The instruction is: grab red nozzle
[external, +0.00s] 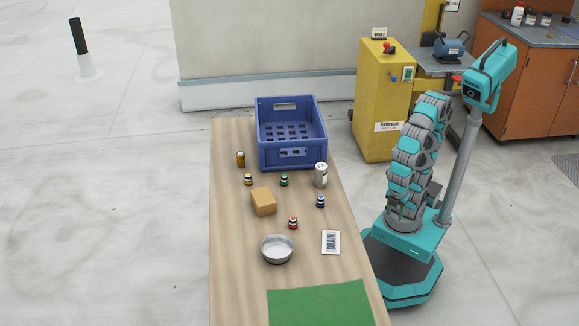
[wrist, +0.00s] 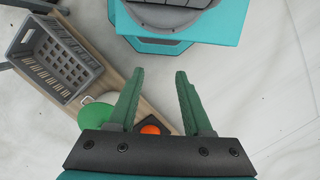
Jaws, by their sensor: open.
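The red nozzle (external: 293,223) is a small dark piece with a red part, standing on the wooden table (external: 232,290) between the metal bowl and the white DRAIN card. I cannot make it out for sure in the wrist view.
Nearby on the table are blue (external: 320,201), green (external: 284,180) and yellow (external: 248,179) nozzles, a cardboard box (external: 263,201), a bowl (external: 277,249), the card (external: 331,242), a can (external: 321,175), a blue crate (external: 292,133) and a green mat (external: 322,303).

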